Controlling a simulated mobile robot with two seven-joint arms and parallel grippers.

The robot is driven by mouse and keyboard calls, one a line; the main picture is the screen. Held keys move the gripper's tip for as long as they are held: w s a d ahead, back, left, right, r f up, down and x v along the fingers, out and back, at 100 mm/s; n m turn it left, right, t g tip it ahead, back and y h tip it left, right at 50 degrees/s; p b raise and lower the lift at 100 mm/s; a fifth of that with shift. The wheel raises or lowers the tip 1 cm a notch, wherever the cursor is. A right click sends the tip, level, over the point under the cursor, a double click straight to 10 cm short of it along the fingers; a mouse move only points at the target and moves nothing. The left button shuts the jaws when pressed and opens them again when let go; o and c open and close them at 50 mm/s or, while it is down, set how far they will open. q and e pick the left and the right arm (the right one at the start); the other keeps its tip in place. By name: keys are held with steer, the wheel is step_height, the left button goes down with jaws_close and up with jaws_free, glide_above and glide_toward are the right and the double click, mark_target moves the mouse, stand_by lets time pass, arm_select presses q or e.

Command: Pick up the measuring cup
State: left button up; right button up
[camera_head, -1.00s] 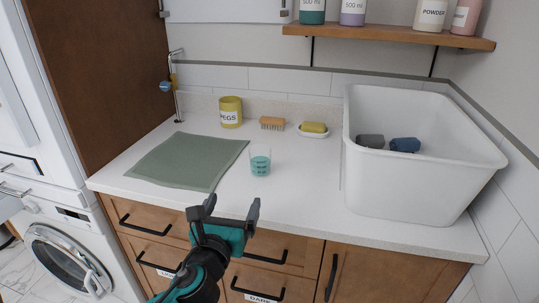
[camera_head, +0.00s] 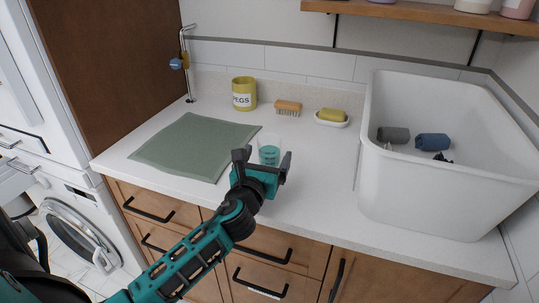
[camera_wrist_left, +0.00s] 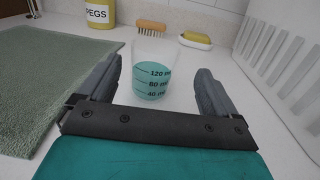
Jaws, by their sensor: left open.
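In the left wrist view the cup (camera_wrist_left: 153,75) stands just ahead of and between the two fingers, with a gap on each side. My left gripper (camera_head: 262,160) is open and empty, low over the counter on the near side of the cup. Its fingers (camera_wrist_left: 157,90) also show in the left wrist view, pointing toward the cup. The gripper covers the cup's lower part in the head view. My right gripper is not in view.
A green mat (camera_head: 195,146) lies left of the cup. Behind are a yellow pegs pot (camera_head: 244,94), a wooden brush (camera_head: 288,107) and a yellow soap on a dish (camera_head: 332,116). A deep white tub (camera_head: 420,195) stands at the right.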

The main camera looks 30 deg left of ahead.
mark_target(266, 151)
arm_select(q)
steer(key=shift+a+x, duration=0.2)
steer(key=shift+x, duration=1.1)
steer(key=shift+a+x, duration=0.25)
steer(key=shift+x, duration=1.1)
steer(key=shift+s, duration=0.15)
steer(key=shift+c, duration=0.3)
steer(key=c, duration=0.9)
steer(key=shift+c, duration=0.6)
